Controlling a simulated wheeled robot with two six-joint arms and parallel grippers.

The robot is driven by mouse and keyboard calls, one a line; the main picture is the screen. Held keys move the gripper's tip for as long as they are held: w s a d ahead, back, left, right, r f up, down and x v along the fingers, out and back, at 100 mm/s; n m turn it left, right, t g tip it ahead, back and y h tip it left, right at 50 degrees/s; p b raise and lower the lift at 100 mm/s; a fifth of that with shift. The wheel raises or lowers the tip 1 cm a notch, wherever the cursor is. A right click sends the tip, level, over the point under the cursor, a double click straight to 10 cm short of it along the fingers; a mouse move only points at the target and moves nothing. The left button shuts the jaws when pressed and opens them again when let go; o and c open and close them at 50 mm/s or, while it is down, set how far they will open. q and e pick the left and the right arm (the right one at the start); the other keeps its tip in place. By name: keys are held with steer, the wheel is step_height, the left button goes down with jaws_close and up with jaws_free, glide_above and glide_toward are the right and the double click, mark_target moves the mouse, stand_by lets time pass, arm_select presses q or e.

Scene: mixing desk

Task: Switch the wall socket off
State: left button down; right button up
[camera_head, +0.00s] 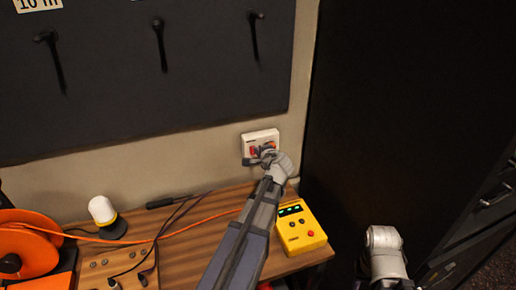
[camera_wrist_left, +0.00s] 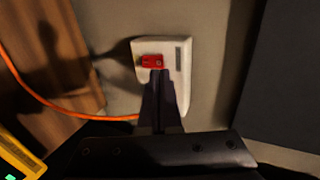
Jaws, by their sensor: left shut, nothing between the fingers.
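The wall socket (camera_head: 261,137) is a white plate on the beige wall above the desk. It carries a red switch, which shows in the left wrist view (camera_wrist_left: 151,61). My left gripper (camera_head: 260,155) is shut and empty, right in front of the socket. In the left wrist view the closed fingertips (camera_wrist_left: 157,72) overlap the lower edge of the red switch; I cannot tell whether they touch it. The fingers hide part of the plate. My right arm shows at the lower right of the head view, but its fingers are not visible.
The wooden desk (camera_head: 184,255) holds a yellow device (camera_head: 299,229), an orange cable reel (camera_head: 30,240), a white-topped lamp (camera_head: 102,211) and several cables. A dark cabinet (camera_head: 400,110) stands at the right. A dark board with hooks (camera_head: 110,80) hangs above.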

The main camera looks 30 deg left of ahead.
arm_select(q)
steer(key=r+p+v, duration=0.2)
steer(key=p+v, duration=0.4)
steer(key=v, duration=0.4)
steer(key=shift+w+a, duration=0.3)
steer(key=shift+a, duration=0.15)
steer(key=s+d+f+n+g+h+b, duration=0.1)
steer(key=s+d+f+g+h, duration=0.2)
steer(key=d, duration=0.7)
steer(key=s+d+f+n+g+h+b, duration=0.1)
steer(key=s+d+f+g+h, duration=0.1)
steer(key=s+d+f, duration=0.5)
steer(key=s+d+f+n+g+h+b, duration=0.1)
steer(key=s+d+f+n+g+h, duration=0.1)
steer(key=s+d+f, duration=0.4)
steer(key=s+d+g+h, duration=0.1)
steer(key=s+d, duration=0.3)
steer(key=d, duration=0.3)
steer(key=shift+g+h+b, duration=0.3)
steer(key=shift+h+b, duration=0.05)
steer(key=shift+h, duration=0.05)
steer(key=shift+a+f, duration=0.1)
